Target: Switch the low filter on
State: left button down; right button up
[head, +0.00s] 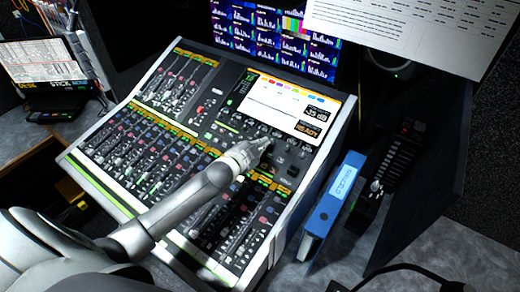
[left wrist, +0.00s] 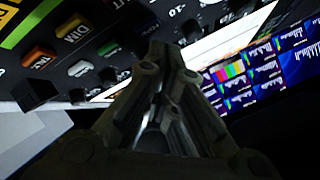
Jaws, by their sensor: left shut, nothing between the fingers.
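The mixing console (head: 140,112) stands tilted on the desk, covered with faders, small buttons and knobs. My left gripper (head: 264,144) is shut and empty over its upper right part, just below the bright screen (head: 285,103). In the left wrist view the closed fingers (left wrist: 165,55) point at the panel near a row of dark knobs. I cannot tell which control is the low filter or whether the fingertips touch the panel. My right gripper is not in view.
Monitors (head: 270,35) with colored bars stand behind the console. A blue binder (head: 333,200) stands close to its right side, with a dark fader unit (head: 398,160) farther right. A paper sheet (head: 410,25) hangs at the upper right. A cable (head: 415,268) lies at the lower right.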

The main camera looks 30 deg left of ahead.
pick_arm(q)
jog(key=shift+f, duration=0.1)
jog(key=shift+w+f, duration=0.2)
jog(key=shift+f, duration=0.05)
jog(key=shift+w+f+b, duration=0.15)
jog(key=shift+f+b, duration=0.25)
jog(key=shift+b, duration=0.05)
dwell(0.7)
jog(key=shift+r, duration=0.1)
jog(key=shift+s+r+p, duration=0.35)
jog(key=shift+r+p, duration=0.3)
jog(key=shift+p, duration=0.35)
jog(key=r+p, duration=0.1)
jog(key=s+r+p, duration=0.1)
jog(key=r+p, duration=0.1)
jog(key=s+r+p, duration=0.1)
jog(key=p, duration=0.1)
jog(key=shift+a+r, duration=0.15)
jog(key=shift+r, duration=0.15)
